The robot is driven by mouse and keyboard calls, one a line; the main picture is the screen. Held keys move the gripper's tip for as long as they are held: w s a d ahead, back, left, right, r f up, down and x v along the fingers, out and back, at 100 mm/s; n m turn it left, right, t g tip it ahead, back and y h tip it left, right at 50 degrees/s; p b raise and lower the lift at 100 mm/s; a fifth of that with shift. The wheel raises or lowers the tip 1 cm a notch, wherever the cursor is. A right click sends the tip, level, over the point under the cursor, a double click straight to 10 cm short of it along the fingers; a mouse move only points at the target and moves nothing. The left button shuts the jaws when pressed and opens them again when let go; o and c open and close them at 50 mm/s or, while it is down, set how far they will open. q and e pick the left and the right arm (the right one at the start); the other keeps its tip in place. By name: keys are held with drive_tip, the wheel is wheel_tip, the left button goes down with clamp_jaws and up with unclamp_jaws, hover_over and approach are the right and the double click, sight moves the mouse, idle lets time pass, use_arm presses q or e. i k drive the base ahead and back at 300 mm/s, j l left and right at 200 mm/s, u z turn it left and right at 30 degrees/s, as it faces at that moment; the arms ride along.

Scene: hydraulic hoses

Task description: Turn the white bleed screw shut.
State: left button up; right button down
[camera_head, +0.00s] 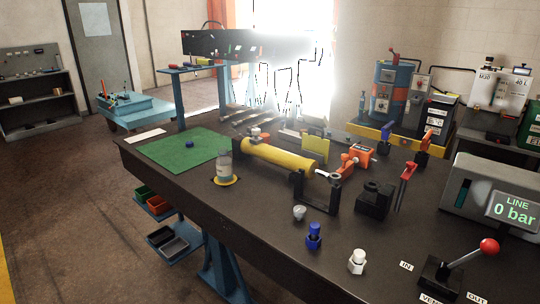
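A white piece with a knob-like top and a wider base (357,261), which looks like the white bleed screw, stands upright on the dark bench (262,262) near its front edge. A similar blue piece (313,236) stands to its left and a little farther back. I cannot tell how far the white screw is turned. The line display (513,210) at the right reads 0 bar. Neither of my grippers is in view.
A red-knobbed lever (489,247) marked IN, OUT and VENT stands right of the white piece. A small pale cup-like piece (299,212), a black bracket (318,205) and a yellow cylinder (280,159) lie farther back.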

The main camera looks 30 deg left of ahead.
sight(255, 130)
drive_tip(key=u, duration=0.25)
drive_tip(key=i+j+u, duration=0.15)
drive_tip(key=j+u, duration=0.25)
drive_tip(key=i+j+u, duration=0.2)
drive_tip(key=j+u, duration=0.2)
